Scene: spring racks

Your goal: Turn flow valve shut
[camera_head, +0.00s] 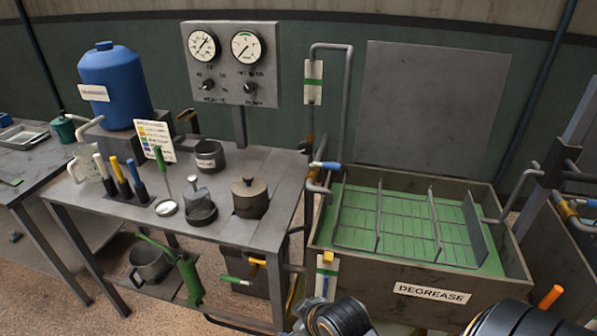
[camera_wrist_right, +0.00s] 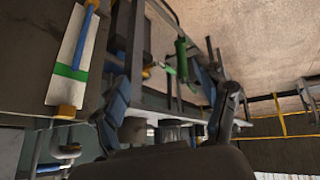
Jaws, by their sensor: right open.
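Several lever valves show, and I cannot tell which is the flow valve. In the head view, a blue-handled valve (camera_head: 326,165) sits on the pipe at the degrease tank's (camera_head: 432,292) left rim. Below the bench edge are a yellow-handled valve (camera_head: 257,263) and a green-handled lever (camera_head: 236,280). A white plate with a green band (camera_head: 326,272) hangs at the tank's front left corner. In the right wrist view, my right gripper (camera_wrist_right: 168,88) is open, and a green-banded plate (camera_wrist_right: 72,68) with a blue handle (camera_wrist_right: 85,33) is left of its fingers.
A bench (camera_head: 285,160) with pots and tools stands left of the tank. Pipes crowd the gap between bench and tank.

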